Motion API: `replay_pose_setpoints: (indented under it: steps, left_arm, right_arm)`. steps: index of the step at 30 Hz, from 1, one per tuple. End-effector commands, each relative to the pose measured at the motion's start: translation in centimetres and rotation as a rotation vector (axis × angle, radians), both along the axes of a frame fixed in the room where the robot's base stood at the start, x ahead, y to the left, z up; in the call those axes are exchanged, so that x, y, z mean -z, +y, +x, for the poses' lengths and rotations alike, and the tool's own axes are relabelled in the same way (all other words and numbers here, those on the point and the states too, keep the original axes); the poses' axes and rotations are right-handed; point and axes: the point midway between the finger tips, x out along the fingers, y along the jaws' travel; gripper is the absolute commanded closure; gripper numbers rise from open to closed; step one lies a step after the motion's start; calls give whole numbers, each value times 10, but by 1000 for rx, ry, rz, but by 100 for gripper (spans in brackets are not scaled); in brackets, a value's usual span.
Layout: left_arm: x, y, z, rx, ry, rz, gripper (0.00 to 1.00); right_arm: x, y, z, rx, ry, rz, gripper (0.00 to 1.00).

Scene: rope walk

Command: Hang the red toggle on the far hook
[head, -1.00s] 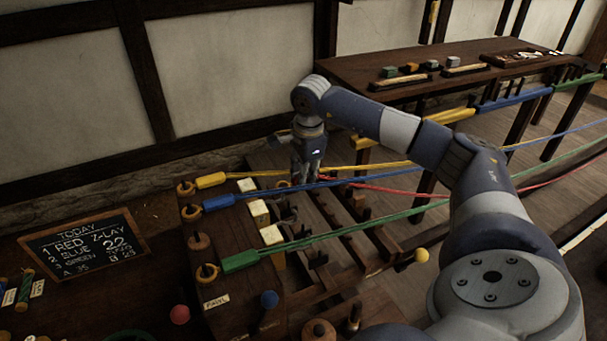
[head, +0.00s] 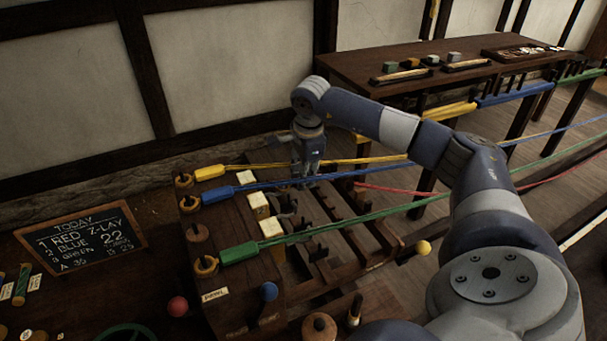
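My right arm comes in from the right, and its gripper (head: 304,178) points down over the slatted frame beyond the hook bench. Its fingers are small and dark, so I cannot tell whether they are open or shut. A red strand (head: 395,191) runs from the right toward this gripper; its near end and the red toggle are not visible. A row of hooks stands on the bench: the farthest hook (head: 183,181) is beside the yellow toggle (head: 210,172), the second by the blue toggle (head: 218,194), the nearest by the green toggle (head: 239,253). The third hook (head: 197,232) has no toggle. My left gripper is out of view.
Yellow, blue and green strands (head: 330,228) stretch rightward across the space around my arm. Pale blocks (head: 258,200) stand along the bench edge. A chalkboard (head: 85,240) reading RED, BLUE, GREEN leans at left. A long table (head: 350,68) stands behind.

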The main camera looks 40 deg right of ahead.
Motion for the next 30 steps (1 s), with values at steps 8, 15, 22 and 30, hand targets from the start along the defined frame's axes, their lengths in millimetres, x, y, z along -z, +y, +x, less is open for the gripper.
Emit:
replay_pose_setpoints:
  steps: [8, 15, 22, 30]
  left_arm:
    - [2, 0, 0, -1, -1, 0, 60]
    - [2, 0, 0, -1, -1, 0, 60]
    - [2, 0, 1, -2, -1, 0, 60]
    - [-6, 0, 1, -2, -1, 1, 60]
  right_arm:
    - [3, 0, 0, 0, 0, 0, 96]
    - [3, 0, 0, 0, 0, 0, 56]
    - [3, 0, 0, 0, 0, 0, 56]
    - [-6, 0, 0, 0, -1, 0, 56]
